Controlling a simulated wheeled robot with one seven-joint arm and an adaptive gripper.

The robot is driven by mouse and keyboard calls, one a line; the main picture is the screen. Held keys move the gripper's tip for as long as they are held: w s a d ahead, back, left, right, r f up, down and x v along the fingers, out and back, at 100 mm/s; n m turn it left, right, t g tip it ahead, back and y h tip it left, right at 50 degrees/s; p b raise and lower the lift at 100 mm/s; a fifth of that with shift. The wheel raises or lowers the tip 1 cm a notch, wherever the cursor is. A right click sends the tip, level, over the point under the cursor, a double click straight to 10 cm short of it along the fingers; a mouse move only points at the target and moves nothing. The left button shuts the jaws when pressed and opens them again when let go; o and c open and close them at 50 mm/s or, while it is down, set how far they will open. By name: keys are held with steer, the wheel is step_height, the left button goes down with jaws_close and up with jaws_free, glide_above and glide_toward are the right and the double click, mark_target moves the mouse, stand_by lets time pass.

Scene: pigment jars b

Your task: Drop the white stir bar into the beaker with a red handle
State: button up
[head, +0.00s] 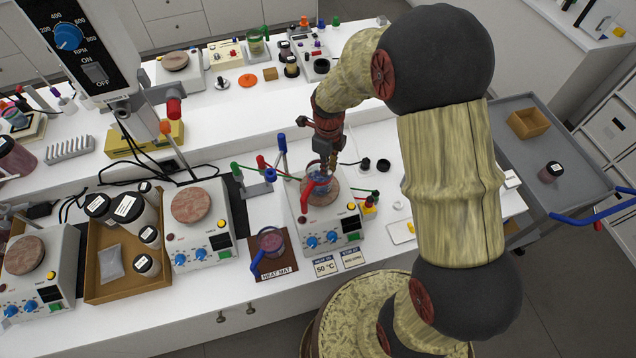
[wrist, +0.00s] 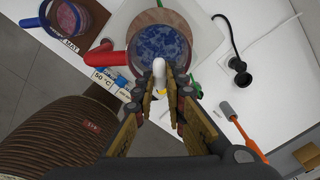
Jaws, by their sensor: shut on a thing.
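The white stir bar (wrist: 159,72) is held upright between the fingertips of my gripper (wrist: 168,88), which is shut on it. In the wrist view, the bar overlaps the near rim of the beaker with a red handle (wrist: 158,42), whose inside looks blue and speckled. The red handle (wrist: 112,58) points left. In the head view, this beaker (head: 321,188) stands on the plate of a stirrer, and my gripper (head: 327,160) is just above it, partly hiding it. The stir bar cannot be made out in the head view. Its height above the rim is hard to tell.
A beaker with a blue handle (head: 271,241) stands on a brown heat mat (head: 285,274) left of the stirrer (head: 322,235). A clamp stand with coloured rods (head: 262,187) is close on the left. A cardboard tray of jars (head: 98,290) lies further left.

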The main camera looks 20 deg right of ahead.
steer(key=o, duration=0.8)
steer(key=shift+c, duration=0.2)
steer(key=shift+r, duration=0.1)
step_height(320, 180, up, 12)
stand_by(0.6)
